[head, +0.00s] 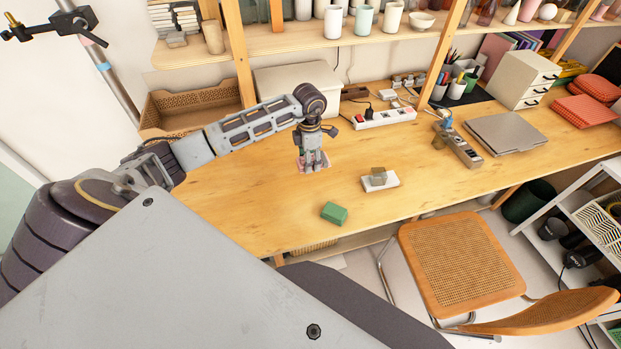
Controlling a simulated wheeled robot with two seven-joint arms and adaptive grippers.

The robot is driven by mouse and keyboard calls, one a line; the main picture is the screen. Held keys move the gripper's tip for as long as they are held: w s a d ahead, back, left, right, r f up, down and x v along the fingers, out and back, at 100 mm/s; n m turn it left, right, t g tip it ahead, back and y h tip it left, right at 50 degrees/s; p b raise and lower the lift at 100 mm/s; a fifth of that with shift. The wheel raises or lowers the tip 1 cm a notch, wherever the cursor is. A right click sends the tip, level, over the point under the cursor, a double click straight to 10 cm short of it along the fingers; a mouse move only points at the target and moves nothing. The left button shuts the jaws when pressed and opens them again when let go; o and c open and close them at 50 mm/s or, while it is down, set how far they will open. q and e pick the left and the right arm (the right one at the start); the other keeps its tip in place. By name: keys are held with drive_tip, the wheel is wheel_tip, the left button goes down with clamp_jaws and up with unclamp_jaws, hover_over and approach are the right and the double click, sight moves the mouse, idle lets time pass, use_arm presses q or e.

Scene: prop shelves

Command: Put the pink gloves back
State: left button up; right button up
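My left arm reaches in from the left over the wooden table. My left gripper (313,167) points down at the tabletop. A small pink thing (301,164), perhaps the pink gloves, shows at the edges around its fingertips. The gripper hides most of it, so its shape is unclear. I cannot tell whether the fingers are closed on it or only over it. My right gripper is not in view.
A green block (334,213) and a white box with a small olive cube (378,176) lie right of the gripper. A power strip (384,118), a white bin (285,85) and a brown crate (190,108) stand behind. A chair (460,262) is in front.

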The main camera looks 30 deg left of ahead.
use_arm(q)
wheel_tip(320, 180, down, 4)
drive_tip(key=shift+r+b, duration=0.25)
drive_tip(key=shift+b, duration=0.6)
drive_tip(key=shift+f, duration=0.25)
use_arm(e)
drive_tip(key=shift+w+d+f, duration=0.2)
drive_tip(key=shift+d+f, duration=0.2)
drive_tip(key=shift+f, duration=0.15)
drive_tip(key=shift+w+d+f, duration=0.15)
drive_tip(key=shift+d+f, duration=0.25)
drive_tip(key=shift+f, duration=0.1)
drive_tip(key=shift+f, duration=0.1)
